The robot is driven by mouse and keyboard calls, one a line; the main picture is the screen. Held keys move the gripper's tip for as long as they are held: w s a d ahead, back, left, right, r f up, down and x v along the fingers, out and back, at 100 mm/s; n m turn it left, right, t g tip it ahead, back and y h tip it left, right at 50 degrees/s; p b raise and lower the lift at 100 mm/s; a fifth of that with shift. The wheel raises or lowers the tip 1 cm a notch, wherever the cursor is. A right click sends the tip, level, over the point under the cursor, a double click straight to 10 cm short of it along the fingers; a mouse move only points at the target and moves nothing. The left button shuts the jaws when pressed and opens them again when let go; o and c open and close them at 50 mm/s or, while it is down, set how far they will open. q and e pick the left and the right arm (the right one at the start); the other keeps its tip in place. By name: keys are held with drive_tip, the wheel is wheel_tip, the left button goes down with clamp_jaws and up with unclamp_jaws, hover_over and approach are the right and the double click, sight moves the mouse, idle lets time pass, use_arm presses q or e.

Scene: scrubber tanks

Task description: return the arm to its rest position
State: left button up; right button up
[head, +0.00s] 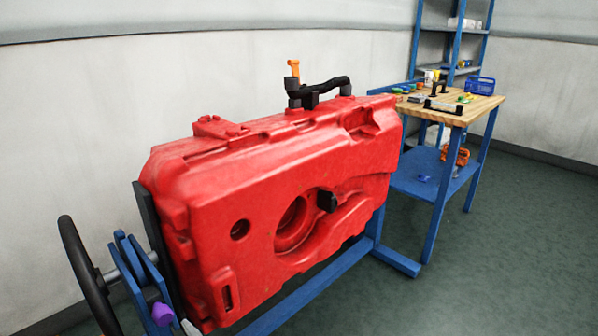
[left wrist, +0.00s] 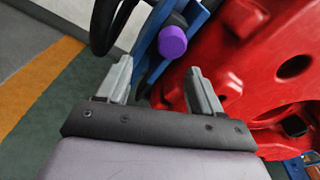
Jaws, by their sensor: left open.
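My left gripper (left wrist: 159,68) shows in the left wrist view with its two grey fingers spread apart. Nothing is between the fingers. A purple knob (left wrist: 172,42) on the blue stand lies beyond the fingertips; it also shows at the bottom left of the head view (head: 162,314). The large red tank (head: 200,190) is held upright on the blue stand (head: 310,298) and fills the middle of the head view. In the left wrist view the tank (left wrist: 240,50) is to the right of the fingers. My right gripper is not in view.
A black handwheel (head: 74,250) is at the stand's left end. A black hose piece and an orange-topped fitting (head: 293,69) sit on the tank. A wooden-topped workbench (head: 480,108) with small items and a blue shelf (head: 455,45) stand behind right. The green floor at right is clear.

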use_arm(q)
drive_tip(key=s+d+f+n+g+h, duration=0.2)
drive_tip(key=s+d+f+n+h, duration=0.2)
drive_tip(key=s+f+n+h, duration=0.6)
drive_tip(key=s+d+r+n+h, duration=0.2)
drive_tip(key=s+d+n+h, duration=0.25)
drive_tip(key=n, duration=0.35)
wheel_tip(320, 180, up, 13)
drive_tip(key=a+n+t+p, duration=0.1)
drive_tip(key=a+p, duration=0.1)
drive_tip(key=p, duration=1.2)
drive_tip(key=shift+s+p, duration=0.35)
drive_tip(key=shift+s, duration=0.05)
